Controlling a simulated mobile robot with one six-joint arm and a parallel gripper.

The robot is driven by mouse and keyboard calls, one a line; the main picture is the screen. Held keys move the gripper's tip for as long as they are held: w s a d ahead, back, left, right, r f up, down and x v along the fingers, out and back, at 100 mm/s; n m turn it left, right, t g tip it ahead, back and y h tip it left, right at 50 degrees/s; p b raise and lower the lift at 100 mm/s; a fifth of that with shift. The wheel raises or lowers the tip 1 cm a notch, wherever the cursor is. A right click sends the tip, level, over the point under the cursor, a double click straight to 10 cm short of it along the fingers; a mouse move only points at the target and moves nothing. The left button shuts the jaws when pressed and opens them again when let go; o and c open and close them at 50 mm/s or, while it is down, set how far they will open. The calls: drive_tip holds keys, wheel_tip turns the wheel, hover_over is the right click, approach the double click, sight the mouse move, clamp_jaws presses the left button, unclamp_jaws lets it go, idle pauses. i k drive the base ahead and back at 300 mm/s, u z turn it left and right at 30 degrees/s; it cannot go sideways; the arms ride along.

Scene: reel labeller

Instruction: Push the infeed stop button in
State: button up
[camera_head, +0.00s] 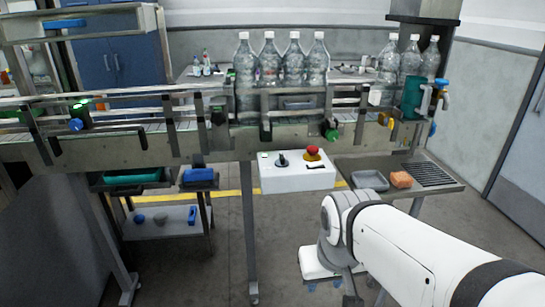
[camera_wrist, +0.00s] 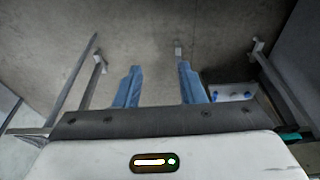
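A red mushroom button (camera_head: 313,151) with a yellow base sits on top of a white control box (camera_head: 297,178), to the right of a black knob. I take it as the infeed stop button; no label is readable. The box hangs at the front of the conveyor. My gripper's two blue fingers (camera_wrist: 158,82) are apart with nothing between them in the wrist view. They point towards the bare floor. In the head view my arm's end is low, in front of and below the box, clear of the button. The button is not in the wrist view.
A conveyor (camera_head: 130,135) with several clear bottles (camera_head: 270,65) runs behind the box. A side shelf (camera_head: 437,183) to the right holds a grey tray (camera_head: 370,180) and an orange-brown sponge-like block (camera_head: 401,179). Lower left is a shelf (camera_head: 165,222) with small items.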

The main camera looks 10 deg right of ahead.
sight(312, 150)
drive_tip(key=k, duration=0.65)
drive_tip(key=z, duration=0.4)
drive_tip(key=i, duration=1.85)
drive_tip(key=u, duration=0.4)
